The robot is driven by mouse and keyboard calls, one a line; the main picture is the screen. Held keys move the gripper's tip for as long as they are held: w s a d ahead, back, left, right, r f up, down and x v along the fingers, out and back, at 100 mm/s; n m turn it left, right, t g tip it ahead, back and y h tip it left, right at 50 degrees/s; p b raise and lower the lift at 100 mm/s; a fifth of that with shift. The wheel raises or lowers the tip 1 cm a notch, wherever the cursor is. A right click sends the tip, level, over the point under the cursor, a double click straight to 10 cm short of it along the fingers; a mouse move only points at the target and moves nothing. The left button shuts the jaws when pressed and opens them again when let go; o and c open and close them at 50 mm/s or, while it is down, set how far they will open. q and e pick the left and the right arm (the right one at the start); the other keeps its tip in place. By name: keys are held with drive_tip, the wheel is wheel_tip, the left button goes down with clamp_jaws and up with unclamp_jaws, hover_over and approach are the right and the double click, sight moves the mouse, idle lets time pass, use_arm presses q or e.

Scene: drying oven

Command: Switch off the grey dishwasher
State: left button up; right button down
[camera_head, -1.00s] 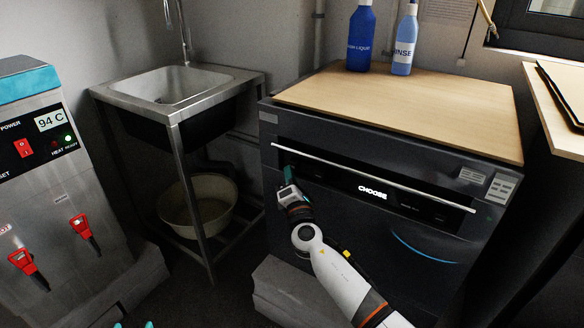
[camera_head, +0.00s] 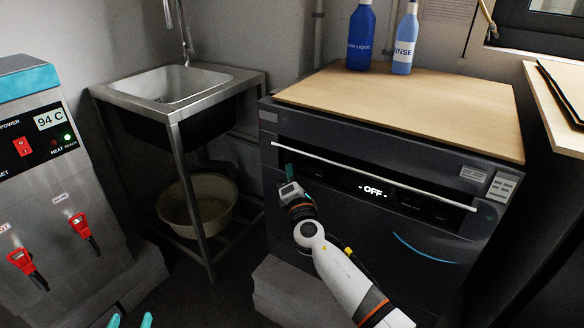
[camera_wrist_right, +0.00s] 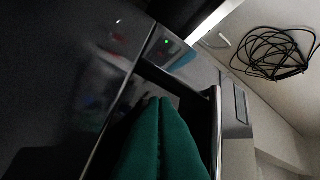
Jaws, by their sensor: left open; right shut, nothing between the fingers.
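The grey dishwasher (camera_head: 425,280) stands under a wooden top at the centre right of the head view. Its display (camera_head: 371,189) reads "- OFF -". A light handle bar (camera_head: 380,177) runs across the front above the display. My right gripper (camera_head: 289,171) is shut and empty, with its teal fingertips at the left end of the control panel; whether they touch it I cannot tell. In the right wrist view its fingers (camera_wrist_right: 160,100) lie together, pointing at the dark recess. My left gripper (camera_head: 131,321) is open at the bottom edge, only its fingertips showing.
A steel sink (camera_head: 180,90) on a frame stands left of the dishwasher, with a basin (camera_head: 198,205) below. A water heater (camera_head: 40,185) with red taps stands at far left. A blue bottle (camera_head: 361,38) and a rinse bottle (camera_head: 404,42) stand on the wooden top (camera_head: 420,105).

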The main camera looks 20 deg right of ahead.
use_arm(q)
drive_tip(key=shift+r, duration=0.15)
drive_tip(key=shift+w, duration=0.1)
drive_tip(key=shift+a+f, duration=0.15)
drive_tip(key=shift+f, duration=0.1)
use_arm(e)
drive_tip(key=shift+s+a, duration=0.25)
drive_tip(key=shift+a, duration=0.05)
use_arm(q)
drive_tip(key=f+g, duration=0.1)
drive_tip(key=s+f+g, duration=0.1)
drive_tip(key=f+p, duration=0.1)
drive_tip(key=shift+s+a+f+g+y, duration=0.1)
drive_tip(key=shift+s+a+g+y, duration=0.1)
drive_tip(key=shift+a+g+y, duration=0.2)
use_arm(e)
drive_tip(key=s+a, duration=0.3)
drive_tip(key=a, duration=0.1)
drive_tip(key=shift+s+a, duration=0.35)
drive_tip(key=shift+a, duration=0.05)
